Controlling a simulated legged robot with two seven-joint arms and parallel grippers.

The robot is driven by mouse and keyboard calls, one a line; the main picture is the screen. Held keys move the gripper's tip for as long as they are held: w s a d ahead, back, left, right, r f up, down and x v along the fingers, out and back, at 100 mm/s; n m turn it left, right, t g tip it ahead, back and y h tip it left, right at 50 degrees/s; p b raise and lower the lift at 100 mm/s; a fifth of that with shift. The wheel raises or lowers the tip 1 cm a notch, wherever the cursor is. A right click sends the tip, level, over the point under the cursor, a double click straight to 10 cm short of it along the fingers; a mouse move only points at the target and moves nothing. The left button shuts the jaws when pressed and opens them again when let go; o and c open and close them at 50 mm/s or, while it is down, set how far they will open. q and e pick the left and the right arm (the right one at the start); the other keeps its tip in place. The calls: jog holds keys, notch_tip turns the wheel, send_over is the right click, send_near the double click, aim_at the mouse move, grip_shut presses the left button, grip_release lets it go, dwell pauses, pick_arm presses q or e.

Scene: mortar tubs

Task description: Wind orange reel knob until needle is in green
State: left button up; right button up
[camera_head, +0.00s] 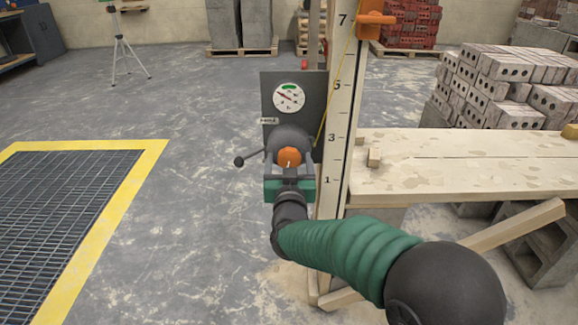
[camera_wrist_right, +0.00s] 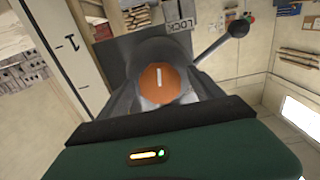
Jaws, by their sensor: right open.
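The orange reel knob (camera_head: 289,156) faces me on a round grey reel housing (camera_head: 289,137) fixed to a dark panel. Its white mark stands about upright in the wrist view (camera_wrist_right: 160,84). Above it, a white round gauge (camera_head: 289,97) has a green band at its top. The needle points up and left, outside the green. My right gripper (camera_head: 289,170) is open in front of the knob, with a finger on either side. Whether the fingers touch the knob cannot be told. My left gripper is not in view.
A numbered white post (camera_head: 338,110) stands right of the panel. A plank bench (camera_head: 470,165) lies to the right. Floor to the left is clear beside a yellow-edged grate (camera_head: 150,165).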

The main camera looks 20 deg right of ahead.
jog(key=shift+w, duration=0.35)
jog(key=shift+c, duration=0.3)
jog(key=c, duration=1.3)
jog(key=shift+c, duration=0.2)
jog(key=shift+m, duration=0.3)
jog(key=m+b, duration=0.1)
jog(key=m, duration=0.1)
jog(key=shift+f+m, duration=0.1)
jog(key=shift+m, duration=0.3)
jog(key=m+b, duration=0.1)
jog(key=m, duration=0.1)
jog(key=shift+m, duration=0.4)
jog(key=m+b, duration=0.2)
jog(key=m, duration=0.3)
jog(key=shift+d+m, duration=0.1)
jog(key=shift+m, duration=0.2)
